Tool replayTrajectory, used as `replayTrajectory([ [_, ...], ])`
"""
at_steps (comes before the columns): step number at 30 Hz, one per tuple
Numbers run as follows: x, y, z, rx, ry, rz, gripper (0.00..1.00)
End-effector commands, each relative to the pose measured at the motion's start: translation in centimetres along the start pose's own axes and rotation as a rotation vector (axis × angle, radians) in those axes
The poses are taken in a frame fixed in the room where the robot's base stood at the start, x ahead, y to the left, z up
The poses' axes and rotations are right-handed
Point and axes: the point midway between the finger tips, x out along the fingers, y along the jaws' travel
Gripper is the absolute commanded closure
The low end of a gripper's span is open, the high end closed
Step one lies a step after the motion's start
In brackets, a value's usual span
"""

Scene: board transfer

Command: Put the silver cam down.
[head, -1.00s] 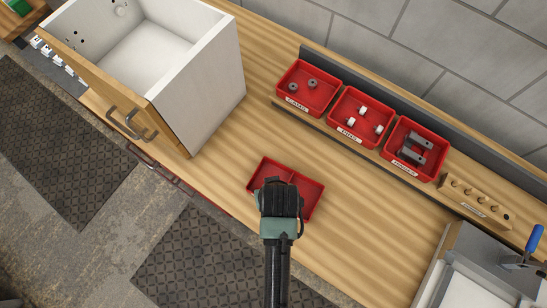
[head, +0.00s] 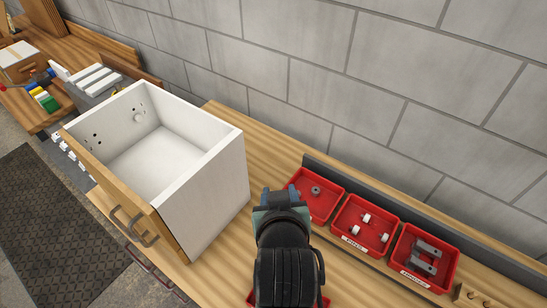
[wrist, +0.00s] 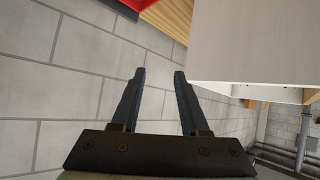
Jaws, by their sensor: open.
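A small round grey piece (head: 315,190), which may be the silver cam, lies in the left red bin (head: 327,210). A second such piece seen there earlier is now hidden behind my arm. My gripper (head: 279,192) is raised in front of that bin's left side in the head view. In the wrist view its two fingers (wrist: 161,76) stand apart with nothing between them. A red tray (head: 326,299) on the bench front is almost wholly hidden by my arm.
A white open-topped cabinet (head: 205,195) with a wooden front stands left of my gripper. The middle bin (head: 345,243) holds white pieces and the right bin (head: 413,281) grey brackets. A block wall (head: 420,110) rises behind. Bare bench lies between cabinet and bins.

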Motion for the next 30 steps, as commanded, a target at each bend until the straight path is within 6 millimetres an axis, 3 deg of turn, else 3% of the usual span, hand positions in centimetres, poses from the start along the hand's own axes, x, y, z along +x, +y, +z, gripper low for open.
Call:
replayTrajectory([
  [1,-1.5,0.6,-5.6,0.005,0.148,0.021,0.55],
  [3,-4.2,1.3,-12.3,0.016,0.338,0.045,0.55],
  [5,-7.4,1.8,-17.6,0.026,0.502,0.062,0.55],
  [6,-9.9,2.0,-20.9,0.034,0.612,0.071,0.55],
  [9,-16.9,2.5,-27.6,0.051,0.876,0.087,0.55],
  [12,-23.9,2.7,-32.0,0.067,1.104,0.096,0.55],
  [15,-29.5,2.9,-34.3,0.079,1.273,0.098,0.55],
  [19,-33.5,2.9,-35.4,0.087,1.391,0.097,0.55],
  [22,-34.5,2.9,-35.6,0.089,1.421,0.097,0.55],
  [30,-34.4,2.9,-35.6,0.088,1.417,0.097,0.55],
])
